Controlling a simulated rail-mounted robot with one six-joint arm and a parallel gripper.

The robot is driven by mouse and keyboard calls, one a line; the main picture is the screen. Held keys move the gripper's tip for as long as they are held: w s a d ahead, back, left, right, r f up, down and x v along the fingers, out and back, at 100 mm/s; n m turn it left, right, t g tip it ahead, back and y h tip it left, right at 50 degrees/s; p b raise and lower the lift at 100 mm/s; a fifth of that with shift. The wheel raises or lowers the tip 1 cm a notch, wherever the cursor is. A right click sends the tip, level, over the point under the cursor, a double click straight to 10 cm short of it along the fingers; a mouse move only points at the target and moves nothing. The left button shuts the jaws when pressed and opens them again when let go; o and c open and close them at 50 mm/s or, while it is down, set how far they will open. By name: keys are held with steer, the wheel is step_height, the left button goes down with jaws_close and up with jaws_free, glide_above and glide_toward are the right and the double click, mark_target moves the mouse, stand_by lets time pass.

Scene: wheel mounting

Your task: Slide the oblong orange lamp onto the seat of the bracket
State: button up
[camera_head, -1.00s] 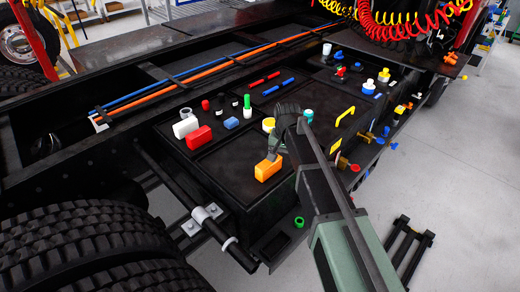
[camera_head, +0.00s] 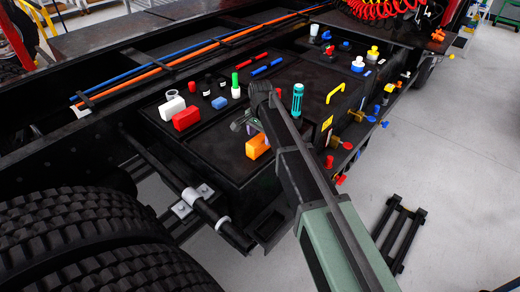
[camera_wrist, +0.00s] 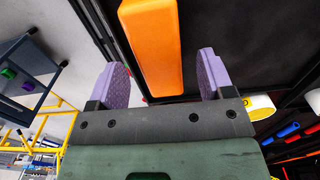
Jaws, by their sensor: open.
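The oblong orange lamp (camera_head: 257,147) rests on the black deck of the truck's side box. In the wrist view the lamp (camera_wrist: 156,45) extends from the top edge down between the fingers. My gripper (camera_wrist: 160,75) is open, with purple finger pads on both sides of the lamp and visible gaps to each. In the head view my gripper (camera_head: 250,124) is just behind the lamp, partly hidden by my wrist. A dark ledge with a recess (camera_head: 268,226) juts from the box's front side, partly behind my arm; I cannot tell if it is the bracket.
A teal cylinder (camera_head: 297,99) stands to the right, near a yellow handle (camera_head: 335,93). A yellow-and-white cylinder (camera_wrist: 258,107) is beside the right finger.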

mark_target(260, 138)
step_height(260, 138, down, 4)
steer(key=b, duration=0.3)
steer(key=shift+s+a+f, duration=0.1)
steer(key=shift+s+f, duration=0.05)
steer(key=shift+f, duration=0.05)
steer(key=shift+r, duration=0.2)
steer(key=c, duration=1.1)
steer(key=shift+r+p, duration=0.15)
steer(key=shift+p, duration=0.15)
step_height(260, 138, up, 20)
steer(key=p, duration=1.9)
steer(key=shift+p, duration=0.4)
